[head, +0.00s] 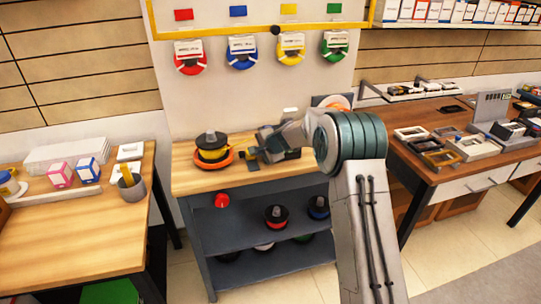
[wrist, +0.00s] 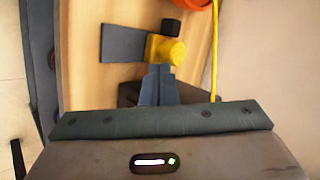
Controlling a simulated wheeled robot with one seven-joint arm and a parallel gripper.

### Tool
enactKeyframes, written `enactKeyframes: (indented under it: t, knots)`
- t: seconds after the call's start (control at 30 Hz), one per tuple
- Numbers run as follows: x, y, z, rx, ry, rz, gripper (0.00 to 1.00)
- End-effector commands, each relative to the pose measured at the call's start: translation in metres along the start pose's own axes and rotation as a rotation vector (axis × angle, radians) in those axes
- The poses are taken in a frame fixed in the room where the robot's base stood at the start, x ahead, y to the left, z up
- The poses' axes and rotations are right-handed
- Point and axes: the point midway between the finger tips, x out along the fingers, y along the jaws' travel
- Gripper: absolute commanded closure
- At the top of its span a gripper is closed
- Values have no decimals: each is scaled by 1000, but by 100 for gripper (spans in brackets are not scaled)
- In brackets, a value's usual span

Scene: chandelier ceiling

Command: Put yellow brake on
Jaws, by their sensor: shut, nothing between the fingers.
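The yellow brake is not certain by name. Closest to my gripper in the wrist view is a yellow round piece (wrist: 176,51) joined to a flat grey plate (wrist: 122,43), with a black knob (wrist: 171,28) beside it. My gripper (wrist: 160,70) has its fingers together and empty, just below the yellow piece in the picture; I cannot tell whether they touch. In the head view my gripper (head: 268,142) is low over the wooden bench top, and my arm hides part of this spot. A yellow, round caliper-like piece (head: 292,55) with a white label hangs on the wall board.
On the bench (head: 186,180) stands an orange disc (head: 229,158) bearing a yellow and black stack with a grey top (head: 211,139). Similar red (head: 190,56), blue (head: 241,52) and green (head: 335,46) pieces hang on the wall.

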Motion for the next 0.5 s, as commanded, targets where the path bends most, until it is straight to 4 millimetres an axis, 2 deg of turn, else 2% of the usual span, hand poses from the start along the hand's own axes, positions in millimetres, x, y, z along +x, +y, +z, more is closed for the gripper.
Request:
enactKeyframes:
  t: [0.23,0.3,0.5]
  knots:
    - [-14,21,6,-8,-14,0,100]
    - [-31,16,6,-10,-15,-1,100]
    - [-70,18,0,-4,-9,0,100]
